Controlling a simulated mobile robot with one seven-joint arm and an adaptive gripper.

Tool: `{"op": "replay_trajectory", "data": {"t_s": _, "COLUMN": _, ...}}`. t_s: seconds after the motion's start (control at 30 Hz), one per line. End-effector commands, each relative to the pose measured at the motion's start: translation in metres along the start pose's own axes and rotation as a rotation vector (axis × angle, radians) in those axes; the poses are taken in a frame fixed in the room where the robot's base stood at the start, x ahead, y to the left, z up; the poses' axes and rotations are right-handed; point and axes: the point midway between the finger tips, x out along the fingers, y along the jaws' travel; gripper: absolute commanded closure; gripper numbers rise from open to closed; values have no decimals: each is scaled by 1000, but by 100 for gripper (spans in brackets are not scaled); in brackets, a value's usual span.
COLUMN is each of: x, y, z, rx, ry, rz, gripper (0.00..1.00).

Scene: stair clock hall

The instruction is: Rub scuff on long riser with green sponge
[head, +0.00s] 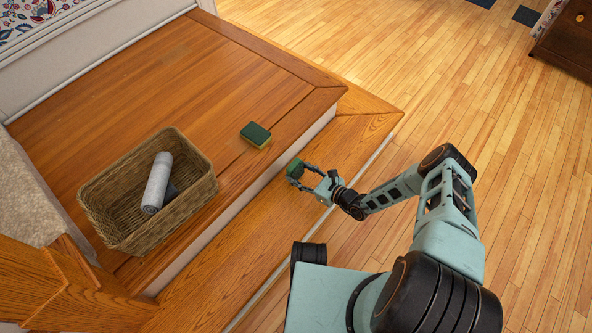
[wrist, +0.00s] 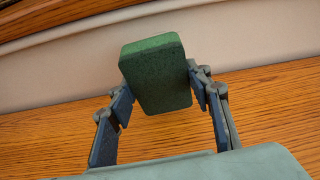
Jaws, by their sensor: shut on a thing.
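My gripper (head: 304,175) is shut on a green sponge (head: 294,168), above the lower step and close to the pale riser of the upper step. In the wrist view the sponge (wrist: 155,75) sits between the two fingers, its broad green face toward the camera. The cream riser (wrist: 65,75) lies behind it; I cannot tell whether the sponge touches it. The riser also shows in the head view (head: 215,222) as a narrow strip. No scuff can be made out; the sponge and gripper cover part of the riser.
A second sponge (head: 256,134), dark green and yellow, lies on the wooden landing (head: 175,85). A wicker basket (head: 185,207) there holds a grey-white roll (head: 157,183) and something dark. The lower tread (head: 225,262) is bare. Open wood floor (head: 480,110) lies to the right.

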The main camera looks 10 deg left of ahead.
Motion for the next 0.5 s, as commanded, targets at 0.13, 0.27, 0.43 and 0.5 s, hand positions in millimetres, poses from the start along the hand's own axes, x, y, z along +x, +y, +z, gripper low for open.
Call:
{"op": "replay_trajectory", "data": {"t_s": 0.13, "x": 0, "y": 0, "z": 0, "rx": 0, "ry": 0, "rz": 0, "gripper": 74}}
{"op": "replay_trajectory", "data": {"t_s": 0.27, "x": -4, "y": 0, "z": -1, "rx": 1, "ry": 1, "rz": -1, "gripper": 74}}
{"op": "replay_trajectory", "data": {"t_s": 0.43, "x": -17, "y": 0, "z": -5, "rx": 2, "ry": 1, "rz": -2, "gripper": 74}}
{"op": "replay_trajectory", "data": {"t_s": 0.5, "x": -23, "y": -1, "z": -7, "rx": 1, "ry": 2, "rz": -2, "gripper": 74}}
